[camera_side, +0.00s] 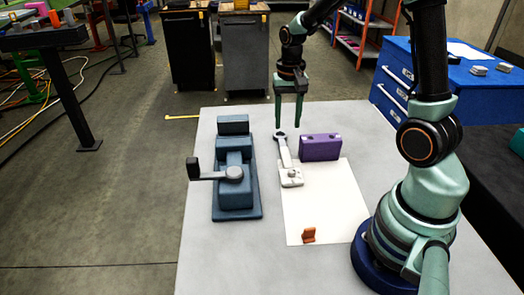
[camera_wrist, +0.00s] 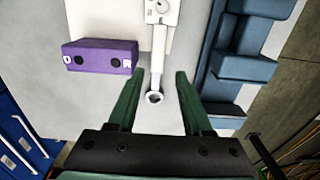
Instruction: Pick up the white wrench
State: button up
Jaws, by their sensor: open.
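The white wrench (camera_side: 284,151) lies on the table with its dark ring end toward the back and its other end at a white block (camera_side: 291,175). In the wrist view the wrench (camera_wrist: 159,55) runs down from the white block (camera_wrist: 162,10), and its ring end sits between my fingers. My gripper (camera_side: 287,124) is above the ring end in the side view, pointing down. In the wrist view my gripper (camera_wrist: 154,75) is open, with a green finger on each side of the wrench and gaps showing. The exact height above the wrench is hard to tell.
A purple block (camera_side: 319,147) stands close to the right of the wrench. A blue vise (camera_side: 236,185) with a dark handle stands to the left. The table's front left is clear.

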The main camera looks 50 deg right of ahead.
send_over(286, 157)
notch_tip(286, 157, down, 6)
jog(key=shift+w+d+f, duration=0.1)
jog(key=shift+w+f, duration=0.05)
jog(key=shift+f, duration=0.1)
jog(key=shift+s+f, duration=0.2)
jog(key=shift+f, duration=2.4)
grip_shut()
jog(key=shift+r, duration=0.1)
